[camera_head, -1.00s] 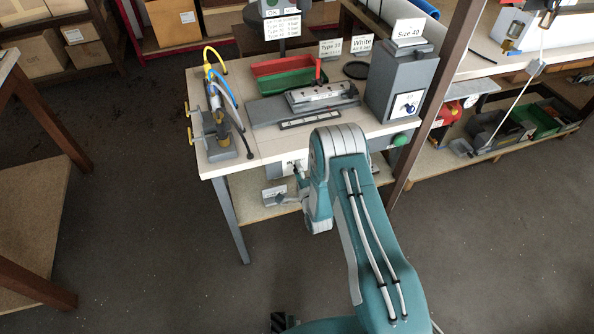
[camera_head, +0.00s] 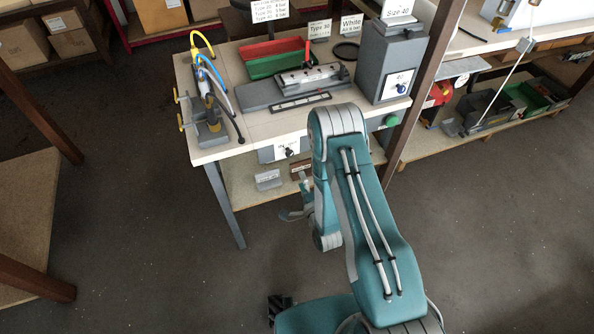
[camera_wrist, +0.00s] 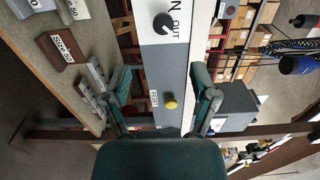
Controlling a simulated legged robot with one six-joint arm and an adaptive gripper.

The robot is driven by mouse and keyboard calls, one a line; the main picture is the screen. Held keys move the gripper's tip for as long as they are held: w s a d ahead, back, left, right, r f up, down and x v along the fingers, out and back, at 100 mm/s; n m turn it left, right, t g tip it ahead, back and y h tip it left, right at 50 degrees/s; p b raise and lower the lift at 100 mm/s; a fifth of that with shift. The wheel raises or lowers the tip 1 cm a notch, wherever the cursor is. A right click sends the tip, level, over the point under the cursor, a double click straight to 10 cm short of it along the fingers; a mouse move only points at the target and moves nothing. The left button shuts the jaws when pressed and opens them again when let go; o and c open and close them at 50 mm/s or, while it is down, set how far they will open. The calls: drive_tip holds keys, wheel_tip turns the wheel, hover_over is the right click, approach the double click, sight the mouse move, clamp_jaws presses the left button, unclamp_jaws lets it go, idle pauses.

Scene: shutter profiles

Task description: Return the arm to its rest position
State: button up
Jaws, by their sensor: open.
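My teal and grey arm (camera_head: 362,215) is bent in front of the workbench (camera_head: 262,150). My gripper (camera_head: 298,213) is partly hidden behind the forearm in the head view, low and in front of the bench's lower shelf. In the wrist view my gripper (camera_wrist: 161,75) has its two fingers spread with nothing between them. Beyond the fingers is a grey and white front panel with a black knob (camera_wrist: 163,23) and a yellow button (camera_wrist: 171,103) beside a RESET label. The fingers appear apart from the panel.
The bench's lower shelf holds small labelled blocks, one a brown Size 50 block (camera_wrist: 62,48). On the bench top stand a red and a green tray (camera_head: 280,66), a grey fixture and a grey box (camera_head: 392,62). Open floor (camera_head: 130,240) lies to the left.

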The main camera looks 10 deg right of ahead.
drive_tip(key=shift+s, duration=0.25)
idle(0.3)
drive_tip(key=w+d+r+n+g+h, duration=0.1)
drive_tip(key=w+r+n, duration=0.15)
drive_tip(key=r, duration=0.35)
drive_tip(key=w+d+r+n+g+h, duration=0.1)
drive_tip(key=w+r+n, duration=0.1)
drive_tip(key=w+r, duration=0.3)
drive_tip(key=s+d+r+n+g+h, duration=0.1)
drive_tip(key=s+r+n+g, duration=0.1)
drive_tip(key=r, duration=0.5)
drive_tip(key=s+d+r+n+g+h, duration=0.1)
drive_tip(key=s+d+r+n, duration=0.1)
drive_tip(key=r, duration=0.5)
drive_tip(key=s+d+r+n+g, duration=0.1)
drive_tip(key=s+r+n+g, duration=0.2)
drive_tip(key=s, duration=1.1)
drive_tip(key=s+d+r+n+g, duration=0.2)
drive_tip(key=s+r+n+g, duration=0.1)
drive_tip(key=s+r, duration=0.7)
drive_tip(key=s, duration=0.4)
drive_tip(key=shift+s+r+n+g+h, duration=0.2)
drive_tip(key=shift+s+n+g+h, duration=0.1)
drive_tip(key=shift+s+n+g, duration=0.1)
